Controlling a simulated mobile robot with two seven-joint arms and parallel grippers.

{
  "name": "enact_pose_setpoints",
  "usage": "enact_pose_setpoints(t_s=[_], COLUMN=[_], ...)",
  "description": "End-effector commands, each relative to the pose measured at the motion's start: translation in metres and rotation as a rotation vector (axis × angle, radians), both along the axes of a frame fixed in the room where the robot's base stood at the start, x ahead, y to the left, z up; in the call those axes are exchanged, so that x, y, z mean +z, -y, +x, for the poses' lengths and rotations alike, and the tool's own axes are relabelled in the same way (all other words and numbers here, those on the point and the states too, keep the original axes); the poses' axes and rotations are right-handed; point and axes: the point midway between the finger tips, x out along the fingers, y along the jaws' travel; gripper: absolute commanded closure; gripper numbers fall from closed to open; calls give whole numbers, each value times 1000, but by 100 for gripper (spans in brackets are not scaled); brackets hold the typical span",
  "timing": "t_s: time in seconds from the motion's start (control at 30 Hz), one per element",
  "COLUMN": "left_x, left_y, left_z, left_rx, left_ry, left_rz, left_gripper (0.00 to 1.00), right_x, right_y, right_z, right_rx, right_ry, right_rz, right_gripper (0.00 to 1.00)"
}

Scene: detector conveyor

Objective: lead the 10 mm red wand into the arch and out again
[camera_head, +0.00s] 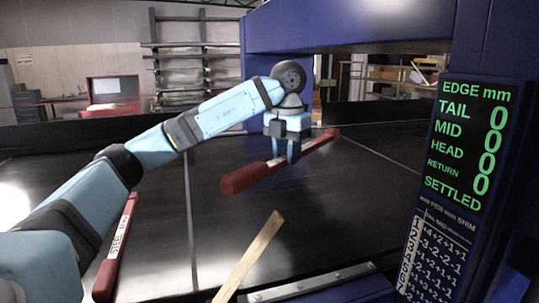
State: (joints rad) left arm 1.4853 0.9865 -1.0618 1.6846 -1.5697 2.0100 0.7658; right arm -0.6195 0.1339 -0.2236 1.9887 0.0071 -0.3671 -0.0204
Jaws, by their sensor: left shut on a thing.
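A red wand (246,177) with a small pale label is held across the dark belt in the head view, its near end toward the left. The label is too small to read, so I cannot tell its size. My left gripper (293,156) is shut on the wand near its middle, from above. I cannot tell how far the wand is above the belt. The blue arch (350,32) spans the belt, with its thick right post (488,48) close to me. A second red wand (106,273), marked "STEEL", lies at lower left, partly behind my arm. My right gripper is out of view.
A wooden strip (249,256) lies at the belt's near edge. A display (467,140) on the right post shows zeros beside TAIL, MID, HEAD and RETURN, with SETTLED below. The belt (330,215) is clear right of the held wand. Shelves (195,55) stand behind.

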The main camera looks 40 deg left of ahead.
Motion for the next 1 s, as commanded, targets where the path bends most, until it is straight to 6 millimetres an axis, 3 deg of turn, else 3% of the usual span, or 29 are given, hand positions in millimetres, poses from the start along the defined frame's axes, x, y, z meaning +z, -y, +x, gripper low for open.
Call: enact_pose_setpoints(t_s=[1.0], left_x=[3], left_y=[71], left_z=[120], left_rx=[-1], left_ry=[-1], left_rz=[-2], left_gripper=[100], right_x=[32], right_y=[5], right_z=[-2], right_rx=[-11], right_ry=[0], right_rz=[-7], right_gripper=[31])
